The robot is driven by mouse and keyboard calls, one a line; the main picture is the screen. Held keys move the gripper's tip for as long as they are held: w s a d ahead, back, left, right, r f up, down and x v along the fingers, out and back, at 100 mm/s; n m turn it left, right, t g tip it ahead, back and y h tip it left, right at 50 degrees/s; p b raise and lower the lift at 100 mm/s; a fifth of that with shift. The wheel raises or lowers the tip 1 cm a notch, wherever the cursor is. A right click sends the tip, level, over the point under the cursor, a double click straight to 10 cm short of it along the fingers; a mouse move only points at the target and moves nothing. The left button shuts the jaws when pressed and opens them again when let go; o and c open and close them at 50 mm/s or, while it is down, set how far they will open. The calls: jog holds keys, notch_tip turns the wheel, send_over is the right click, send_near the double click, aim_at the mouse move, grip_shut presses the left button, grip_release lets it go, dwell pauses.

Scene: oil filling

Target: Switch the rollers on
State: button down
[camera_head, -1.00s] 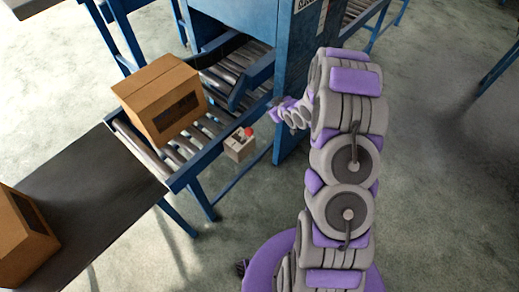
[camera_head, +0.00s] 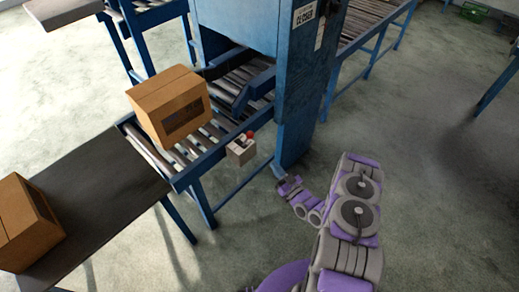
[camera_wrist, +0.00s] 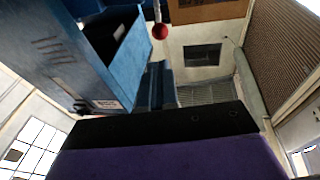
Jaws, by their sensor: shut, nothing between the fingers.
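A small light-grey switch box (camera_head: 240,150) with a red knob (camera_head: 250,134) on top is fixed to the near side of the blue roller conveyor (camera_head: 190,175). The rollers (camera_head: 196,147) lie just behind it. My gripper (camera_head: 281,180) is shut and empty, in front of the blue machine post, below and to the right of the switch box and apart from it. In the wrist view a red ball-shaped knob (camera_wrist: 160,31) shows near the top, past the dark and purple edge of my gripper.
A cardboard box (camera_head: 170,105) sits on the rollers. Another box (camera_head: 25,222) is on the dark belt (camera_head: 100,190) at left. The blue machine housing (camera_head: 300,90) stands beside the switch. Open floor (camera_head: 430,210) lies to the right.

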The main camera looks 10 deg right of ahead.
jog(key=b, duration=0.4)
send_near(247, 140)
jog(key=w+r, duration=0.4)
jog(key=r, duration=0.2)
jog(key=shift+s+a+f, duration=0.2)
jog(key=shift+a+f, duration=0.05)
jog(key=shift+a, duration=0.15)
